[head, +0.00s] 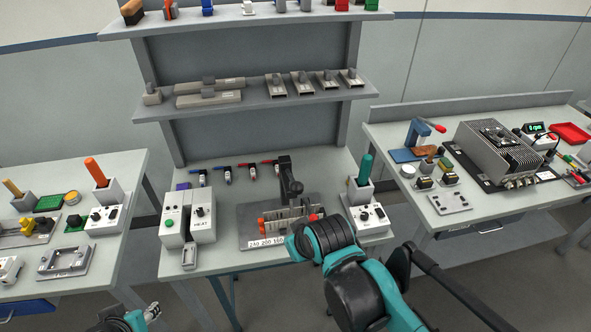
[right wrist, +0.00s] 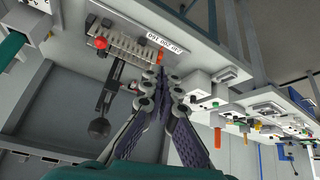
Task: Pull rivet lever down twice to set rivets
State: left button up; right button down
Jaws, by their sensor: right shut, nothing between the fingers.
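The black rivet lever (head: 285,168) stands up from a grey fixture plate (head: 250,240) on the middle bench. In the right wrist view the lever (right wrist: 112,88) ends in a dark round knob (right wrist: 98,129). A slotted grey duct piece (right wrist: 128,48) lies in the fixture. My right gripper (right wrist: 160,72) is shut and empty, beside the lever and apart from the knob. Its fingers are hidden behind my right arm in the head view. My left gripper (head: 148,312) is at the bottom left edge, only partly in view, away from the fixture.
A white HEAT unit (head: 187,220) stands left of the fixture. A green-handled tool (head: 365,168) in a holder stands at its right. Shelves (head: 260,105) with grey parts rise behind. Side benches hold a metal box (head: 505,150) at right and an orange-handled tool (head: 96,172) at left.

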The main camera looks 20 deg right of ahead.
jog(key=w+d+r+n+g+p, duration=0.1)
jog(key=w+d+r+n+p, duration=0.2)
jog(key=w+r+p, duration=0.6)
jog(key=w+d+r+n+g+p, duration=0.1)
jog(key=w+d+r+n+p, duration=0.3)
jog(key=p, duration=1.2)
jog(key=w+d+r, duration=0.1)
jog(key=w+r, duration=0.3)
jog(key=r, duration=0.1)
jog(key=shift+w+g+y, duration=0.3)
jog(key=shift+w+y, duration=0.05)
jog(key=shift+y, duration=0.05)
jog(key=shift+a, duration=0.1)
jog(key=s+f+b, duration=0.1)
jog(key=f, duration=0.1)
jog(key=s+f+b, duration=0.1)
jog(key=f+b, duration=0.1)
jog(key=s+f+b, duration=0.1)
jog(key=f, duration=0.2)
jog(key=shift+s+a+b, duration=0.15)
jog(key=shift+a+b, duration=0.15)
jog(key=shift+a, duration=0.05)
jog(key=shift+s+a+f+b, duration=0.1)
jog(key=shift+s+f+b, duration=0.2)
jog(key=shift+s+f+b, duration=0.15)
jog(key=shift+f+b, duration=0.2)
jog(key=shift+b, duration=0.05)
